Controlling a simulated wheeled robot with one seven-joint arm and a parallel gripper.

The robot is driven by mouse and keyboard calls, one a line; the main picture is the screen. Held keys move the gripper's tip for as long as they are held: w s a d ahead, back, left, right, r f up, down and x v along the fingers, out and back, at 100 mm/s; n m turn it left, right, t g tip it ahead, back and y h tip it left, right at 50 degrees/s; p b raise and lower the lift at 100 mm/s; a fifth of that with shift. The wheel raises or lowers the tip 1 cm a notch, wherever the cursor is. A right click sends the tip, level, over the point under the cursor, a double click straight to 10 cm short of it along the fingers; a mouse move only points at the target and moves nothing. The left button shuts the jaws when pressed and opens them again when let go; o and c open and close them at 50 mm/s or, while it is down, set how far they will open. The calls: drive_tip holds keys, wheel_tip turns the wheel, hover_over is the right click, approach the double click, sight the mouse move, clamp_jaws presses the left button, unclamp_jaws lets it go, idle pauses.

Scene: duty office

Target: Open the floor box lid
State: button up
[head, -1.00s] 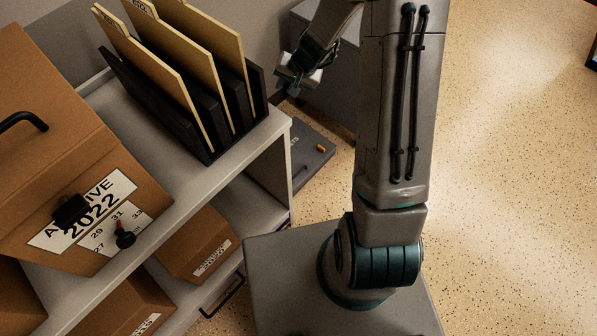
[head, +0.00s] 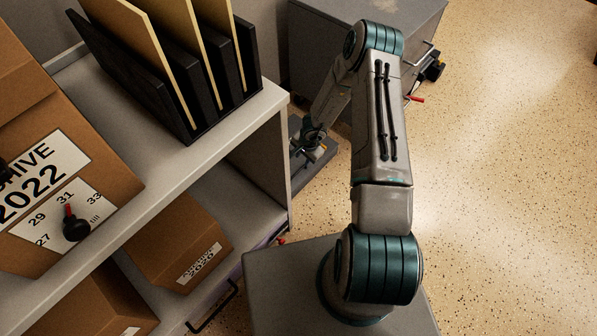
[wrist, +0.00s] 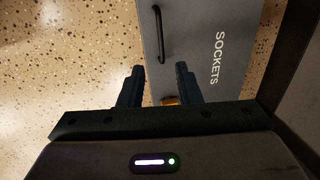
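The floor box is a low grey box with a flat lid (wrist: 200,35) marked SOCKETS, which looks shut. A thin black bar handle (wrist: 158,35) lies on the lid in the wrist view. A small orange-yellow piece (wrist: 169,100) shows between the bases of my fingers. My gripper (wrist: 160,70) is open and empty, its fingers apart over the lid; contact cannot be told. In the head view the box (head: 303,178) sits on the floor beside the shelf, partly hidden by my gripper (head: 317,150).
A shelf (head: 215,115) with a black file rack (head: 145,85), an archive box (head: 100,185) and lower cartons (head: 180,245) stands left of the floor box. A grey cabinet (head: 320,40) with a red lever (head: 414,98) stands behind. Speckled floor (head: 510,180) on the right is clear.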

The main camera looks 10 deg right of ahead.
sight(298, 172)
drive_tip(key=f+b, duration=0.1)
drive_tip(key=f, duration=0.3)
drive_tip(key=w+a+f+b, duration=0.1)
drive_tip(key=f+b, duration=0.1)
drive_tip(key=f, duration=0.2)
drive_tip(key=w+f+b, duration=0.1)
drive_tip(key=f+b, duration=0.1)
drive_tip(key=f, duration=0.2)
drive_tip(key=shift+a, duration=0.2)
drive_tip(key=shift+r, duration=0.1)
clamp_jaws()
